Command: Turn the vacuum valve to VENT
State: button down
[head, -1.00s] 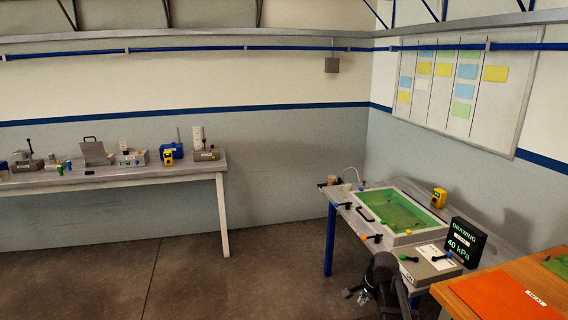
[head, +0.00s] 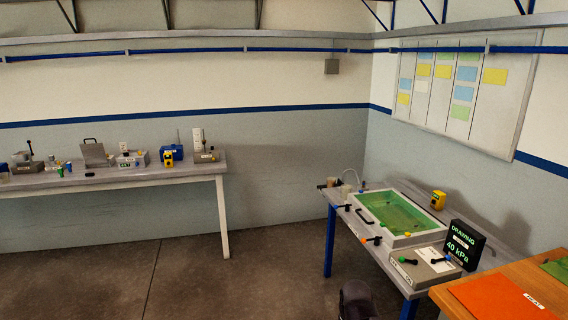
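A grey control box (head: 424,268) stands on the right-hand table, in front of a green-lined tray (head: 400,213). On its top are a black lever with a green end (head: 408,261) and a black lever with a blue end (head: 441,259). Orange-ended (head: 370,240) and blue-ended handles sit along the tray's front edge. I cannot tell which handle is the vacuum valve, and no VENT label is legible. A black display (head: 464,243) behind the box reads "DRAWING" and "40 kPa". My gripper is out of view; only a dark part of my arm shows at the bottom.
An orange-topped table (head: 500,300) adjoins at the right front. A yellow device (head: 438,200) stands behind the tray. Cups (head: 332,182) are at the table's far left corner. A long bench (head: 130,178) with several devices runs along the left. Floor between is clear.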

aim_at(447, 257)
jog(key=z, duration=0.9)
